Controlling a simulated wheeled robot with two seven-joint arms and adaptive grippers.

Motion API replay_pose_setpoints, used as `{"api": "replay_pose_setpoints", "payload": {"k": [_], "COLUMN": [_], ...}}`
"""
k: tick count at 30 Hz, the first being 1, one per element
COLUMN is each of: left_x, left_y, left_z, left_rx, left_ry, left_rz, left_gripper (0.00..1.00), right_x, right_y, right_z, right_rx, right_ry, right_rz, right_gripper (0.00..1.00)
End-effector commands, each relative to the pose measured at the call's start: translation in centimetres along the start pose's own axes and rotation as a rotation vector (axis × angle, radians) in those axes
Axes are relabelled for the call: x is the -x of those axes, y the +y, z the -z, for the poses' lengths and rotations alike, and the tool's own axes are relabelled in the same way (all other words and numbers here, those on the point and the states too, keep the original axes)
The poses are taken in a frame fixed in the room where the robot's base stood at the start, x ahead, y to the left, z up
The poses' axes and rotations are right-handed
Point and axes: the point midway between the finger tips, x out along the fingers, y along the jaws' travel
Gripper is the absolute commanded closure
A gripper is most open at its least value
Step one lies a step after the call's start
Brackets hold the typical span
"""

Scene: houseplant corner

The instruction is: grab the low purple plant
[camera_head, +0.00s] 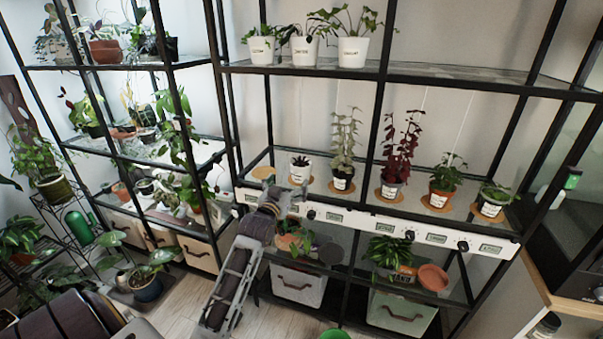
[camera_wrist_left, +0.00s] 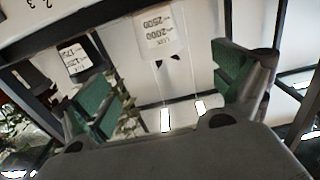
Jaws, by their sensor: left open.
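The low purple plant (camera_head: 300,160) is a small dark plant in a white pot with a label. It stands at the left of the middle shelf row in the head view. My left gripper (camera_head: 286,190) is open and empty at the shelf's front edge, just in front of and below that pot. In the left wrist view its green-padded fingers (camera_wrist_left: 165,88) are spread with nothing between them. That view looks upside down; a white labelled surface (camera_wrist_left: 165,35) shows beyond the fingers, and I cannot tell if it is the pot. My right gripper is not in view.
Right of it stand a pale tall plant (camera_head: 344,145), a tall burgundy plant (camera_head: 402,145) and green plants on cork coasters. An empty cork coaster (camera_head: 263,173) lies to its left. A white control rail (camera_head: 375,222) runs along the shelf front. Black shelf posts stand close by.

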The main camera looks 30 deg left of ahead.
Motion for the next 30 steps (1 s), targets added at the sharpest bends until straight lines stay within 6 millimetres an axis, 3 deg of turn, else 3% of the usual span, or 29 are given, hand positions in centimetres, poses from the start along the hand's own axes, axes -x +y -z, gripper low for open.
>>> {"api": "replay_pose_setpoints", "payload": {"k": [8, 30], "left_x": [-1.2, -7.4], "left_y": [0.0, 0.0], "left_z": [0.0, 0.0], "left_rx": [0.000, 0.000], "left_ry": [0.000, 0.000], "left_rz": [0.000, 0.000], "left_gripper": [0.04, 0.04], "right_x": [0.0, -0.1], "right_y": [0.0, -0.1], "right_z": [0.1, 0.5], "right_rx": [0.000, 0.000], "right_ry": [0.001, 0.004], "right_rz": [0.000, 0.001], "right_gripper": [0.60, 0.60]}}
